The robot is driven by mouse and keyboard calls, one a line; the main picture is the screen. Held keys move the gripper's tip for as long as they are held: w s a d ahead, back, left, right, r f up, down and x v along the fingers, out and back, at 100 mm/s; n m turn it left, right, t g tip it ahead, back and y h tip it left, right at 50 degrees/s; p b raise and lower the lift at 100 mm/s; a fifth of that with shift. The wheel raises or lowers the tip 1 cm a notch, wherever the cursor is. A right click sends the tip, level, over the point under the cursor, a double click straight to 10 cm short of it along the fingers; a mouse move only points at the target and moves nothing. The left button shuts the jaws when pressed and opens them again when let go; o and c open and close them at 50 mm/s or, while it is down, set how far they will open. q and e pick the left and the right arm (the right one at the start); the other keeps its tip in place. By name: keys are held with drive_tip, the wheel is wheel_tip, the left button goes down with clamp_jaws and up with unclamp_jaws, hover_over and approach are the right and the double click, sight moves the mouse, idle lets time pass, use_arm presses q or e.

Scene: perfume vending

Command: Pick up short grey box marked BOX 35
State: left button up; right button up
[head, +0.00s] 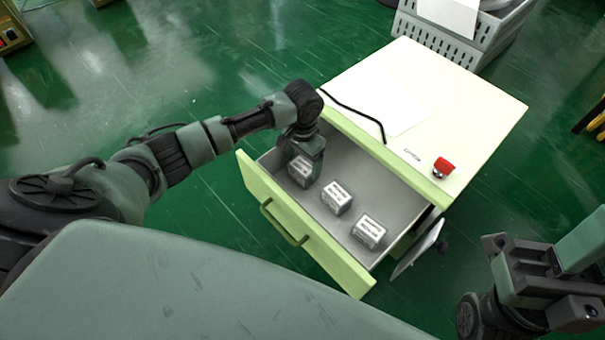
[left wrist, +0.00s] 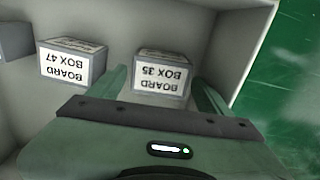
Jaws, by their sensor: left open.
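The short grey box marked BOX 35 (left wrist: 160,73) has a white label that reads upside down in the left wrist view. It lies in the open drawer (head: 262,205), and I take it to be the leftmost of three boxes in the head view (head: 300,171). My left gripper (head: 303,160) reaches down into the drawer at this box. In the left wrist view its two open fingers (left wrist: 160,90) stand on either side of the box; contact is not clear. My right gripper (head: 540,275) shows at the lower right; its jaws are unclear.
A box marked BOX 47 (left wrist: 72,62) lies beside BOX 35, and another box (head: 369,231) is farther right in the drawer. The cabinet top (head: 455,105) carries a red button (head: 443,167). A grey crate (head: 440,40) stands behind.

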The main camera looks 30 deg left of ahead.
use_arm(q)
wheel_tip(320, 180, down, 3)
drive_tip(key=shift+r+b, duration=0.1)
drive_tip(key=shift+b, duration=0.2)
drive_tip(key=c, duration=1.3)
drive_tip(key=shift+o, duration=0.2)
drive_tip(key=shift+r, duration=0.1)
